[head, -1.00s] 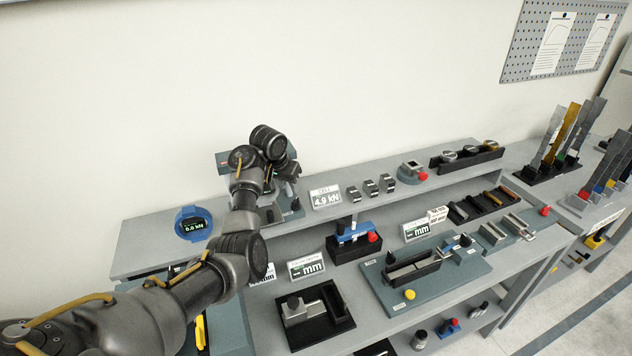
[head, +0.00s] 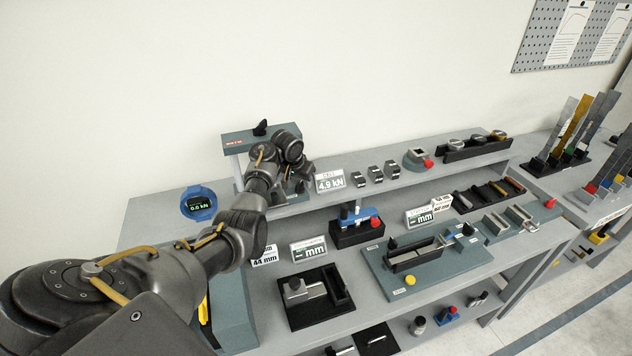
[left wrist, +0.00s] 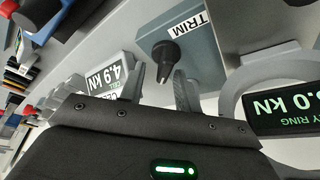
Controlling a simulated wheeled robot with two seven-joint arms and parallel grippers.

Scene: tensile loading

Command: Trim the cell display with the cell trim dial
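The cell display (head: 330,181) is a small white sign reading 4.9 kN on the upper shelf; it also shows in the left wrist view (left wrist: 112,76). The cell trim dial (left wrist: 167,52) is a black pointed knob on a blue-grey base with a TRIM label. In the head view a black knob that looks like this dial (head: 300,187) stands just left of the display. My left gripper (left wrist: 160,80) is open and empty, its two fingers pointing toward the dial, which shows between and beyond their tips. In the head view my wrist hides most of the gripper. My right gripper is not in view.
A blue round ring gauge (head: 198,204) reading 0.0 kN stands left of my arm. A grey load frame (head: 236,140) rises behind my wrist. Small clamps (head: 375,174) stand right of the display. The lower shelf holds a teal fixture (head: 440,268) and a black tray (head: 318,300).

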